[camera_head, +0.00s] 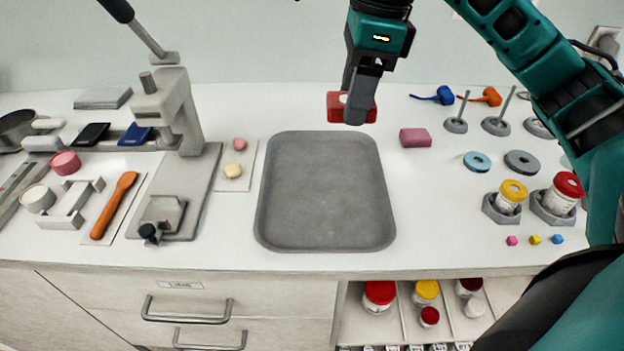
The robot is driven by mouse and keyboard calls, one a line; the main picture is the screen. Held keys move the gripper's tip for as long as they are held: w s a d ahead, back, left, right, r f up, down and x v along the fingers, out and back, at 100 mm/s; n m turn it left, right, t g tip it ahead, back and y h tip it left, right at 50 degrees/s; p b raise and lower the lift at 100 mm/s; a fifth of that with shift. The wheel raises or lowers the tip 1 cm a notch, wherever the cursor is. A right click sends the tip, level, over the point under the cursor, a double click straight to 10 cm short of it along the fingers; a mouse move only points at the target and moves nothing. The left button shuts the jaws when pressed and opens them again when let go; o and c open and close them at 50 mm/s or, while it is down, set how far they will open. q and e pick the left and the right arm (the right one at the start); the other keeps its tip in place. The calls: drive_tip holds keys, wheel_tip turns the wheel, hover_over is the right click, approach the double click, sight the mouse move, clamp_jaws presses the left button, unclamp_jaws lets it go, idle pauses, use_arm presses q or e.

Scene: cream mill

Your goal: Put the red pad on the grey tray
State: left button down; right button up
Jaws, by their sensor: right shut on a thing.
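The grey tray (325,200) lies empty in the middle of the white counter. My right gripper (355,103) comes down from the top, just behind the tray's back right edge. It is shut on the red pad (338,108), which appears held above the counter; the fingers hide part of the pad, and a pale patch shows on its top. My left gripper is not in view.
A pink block (415,138) lies right of the tray. Further right are grey discs, jars with yellow (513,190) and red lids, and small cubes. Left are a grey press (175,110) and an orange-handled tool (115,204). The tray's surface is clear.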

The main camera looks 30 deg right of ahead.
drive_tip(key=b, duration=0.2)
hover_over(340, 210)
drive_tip(key=f, duration=1.4)
drive_tip(key=shift+s+d+f, duration=0.15)
drive_tip(key=shift+d+f, duration=0.05)
drive_tip(key=shift+f, duration=2.8)
drive_tip(key=shift+f, duration=0.1)
drive_tip(key=o, duration=0.5)
drive_tip(key=shift+f, duration=0.1)
drive_tip(key=o, duration=0.5)
